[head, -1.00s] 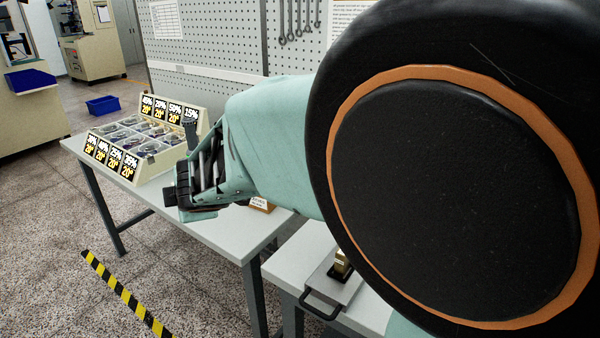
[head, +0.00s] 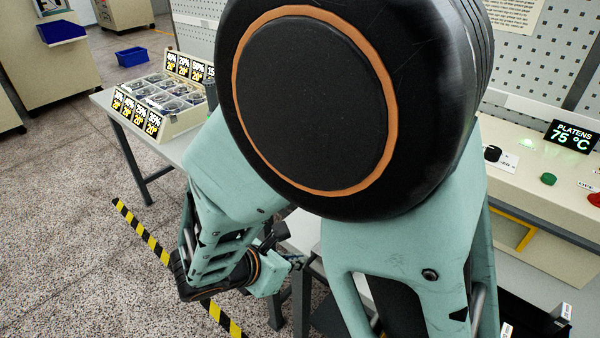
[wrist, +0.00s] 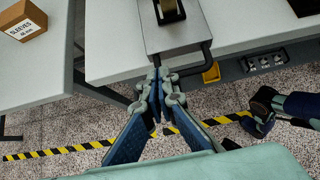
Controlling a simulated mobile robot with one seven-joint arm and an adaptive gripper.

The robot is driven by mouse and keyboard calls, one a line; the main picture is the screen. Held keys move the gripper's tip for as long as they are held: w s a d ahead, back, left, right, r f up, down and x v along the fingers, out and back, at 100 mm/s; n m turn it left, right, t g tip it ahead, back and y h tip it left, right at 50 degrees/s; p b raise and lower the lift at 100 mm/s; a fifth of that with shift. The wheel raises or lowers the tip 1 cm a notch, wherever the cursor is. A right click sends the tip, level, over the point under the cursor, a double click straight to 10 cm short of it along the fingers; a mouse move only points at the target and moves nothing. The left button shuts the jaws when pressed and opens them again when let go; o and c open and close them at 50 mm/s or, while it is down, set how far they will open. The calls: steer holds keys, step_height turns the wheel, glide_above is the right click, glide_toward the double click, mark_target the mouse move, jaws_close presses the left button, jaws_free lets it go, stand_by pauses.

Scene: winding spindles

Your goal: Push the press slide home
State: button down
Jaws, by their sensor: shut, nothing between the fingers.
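The press slide is a flat grey plate (wrist: 178,38) at the bench edge in the wrist view, with a dark bar handle (wrist: 209,58) along its near side. A brass-coloured block in a dark base (wrist: 169,10) sits on the plate. My gripper (wrist: 158,76) is shut and empty, its blue-padded fingers together at the left part of the handle; I cannot tell whether they touch it. In the head view my arm hides the slide, and the gripper's body (head: 268,275) shows low at the centre with its fingertips unclear.
A panel reading PLATENS 75 °C (head: 570,138) stands at right. A sorting tray of several bins (head: 165,97) is on the left bench. A SLEEVES box (wrist: 24,19) is at upper left in the wrist view. Yellow-black tape (wrist: 100,146) marks the open floor.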

mark_target(316, 258)
steer(key=x, duration=0.6)
steer(key=shift+w, duration=0.15)
